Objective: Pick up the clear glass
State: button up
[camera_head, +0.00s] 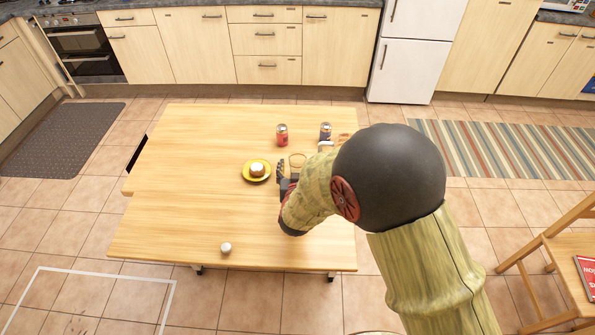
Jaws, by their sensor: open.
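A thin round rim on the wooden table (180,200) looks like the clear glass (297,159); its lower part is partly hidden by my gripper and arm.
A red can (282,135) and a dark blue can (325,132) stand behind the glass. A small white round object (226,248) lies near the front edge. The table's left side is clear.

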jog(key=shift+x, duration=0.9)
jog(key=shift+c, duration=0.2)
jog(key=c, duration=1.4)
jog(key=shift+c, duration=0.2)
jog(key=shift+r, duration=0.15)
